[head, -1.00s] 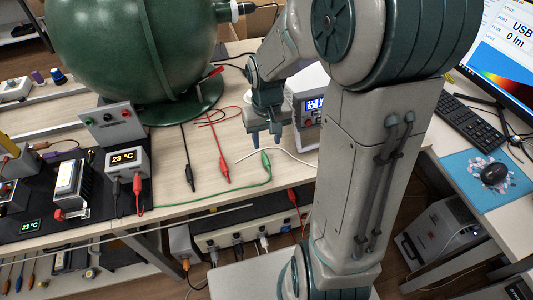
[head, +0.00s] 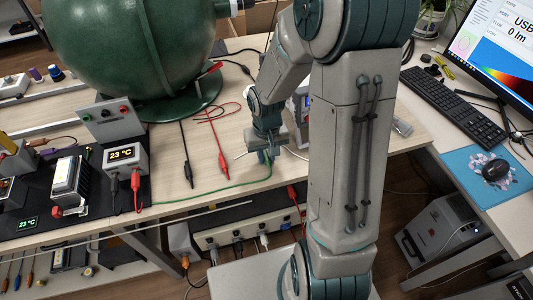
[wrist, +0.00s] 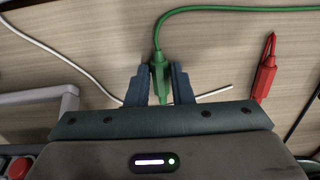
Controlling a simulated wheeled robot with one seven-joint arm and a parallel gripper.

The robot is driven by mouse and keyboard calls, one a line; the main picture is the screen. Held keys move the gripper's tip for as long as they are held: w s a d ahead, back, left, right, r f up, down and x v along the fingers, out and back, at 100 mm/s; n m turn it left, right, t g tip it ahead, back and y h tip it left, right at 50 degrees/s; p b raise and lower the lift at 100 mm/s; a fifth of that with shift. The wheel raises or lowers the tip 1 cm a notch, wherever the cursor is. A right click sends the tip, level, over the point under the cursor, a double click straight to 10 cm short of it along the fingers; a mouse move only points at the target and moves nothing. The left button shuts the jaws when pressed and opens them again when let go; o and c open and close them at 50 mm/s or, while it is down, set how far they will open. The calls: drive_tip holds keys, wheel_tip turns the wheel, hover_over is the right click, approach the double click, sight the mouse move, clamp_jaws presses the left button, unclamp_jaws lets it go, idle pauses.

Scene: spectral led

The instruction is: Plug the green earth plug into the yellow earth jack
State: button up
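The green earth plug (wrist: 159,75) lies between the two fingers of my gripper (wrist: 160,82) in the wrist view. Both fingertips appear to touch its sides, so the gripper looks shut on it. Its green cable (wrist: 230,9) curves up and away to the right. In the head view my gripper (head: 266,157) is low at the table's front edge, and the green cable (head: 215,192) runs left from it. The plug itself is mostly hidden there. I cannot pick out the yellow earth jack for certain in either view.
A red clip lead (head: 222,160) and a black one (head: 187,170) lie left of my gripper. A white cable (wrist: 75,62) passes close by. A display box (head: 125,157) and other instruments stand on a black mat at left. The large green sphere (head: 130,45) stands behind.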

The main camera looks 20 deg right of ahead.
sight(267, 157)
clamp_jaws()
drive_tip(key=o, duration=0.6)
unclamp_jaws()
wheel_tip(267, 157, up, 14)
drive_tip(key=p, duration=0.1)
drive_tip(key=s+r+t+p, duration=0.1)
drive_tip(key=s+r, duration=0.4)
drive_tip(key=s, duration=0.1)
drive_tip(key=shift+s+r+t+p, duration=0.3)
drive_tip(key=shift+s+p, duration=0.1)
drive_tip(key=shift+t, duration=0.6)
drive_tip(key=s, duration=0.2)
drive_tip(key=s+r, duration=0.1)
drive_tip(key=s, duration=0.1)
drive_tip(key=s+r+p, duration=0.1)
drive_tip(key=shift+s, duration=0.4)
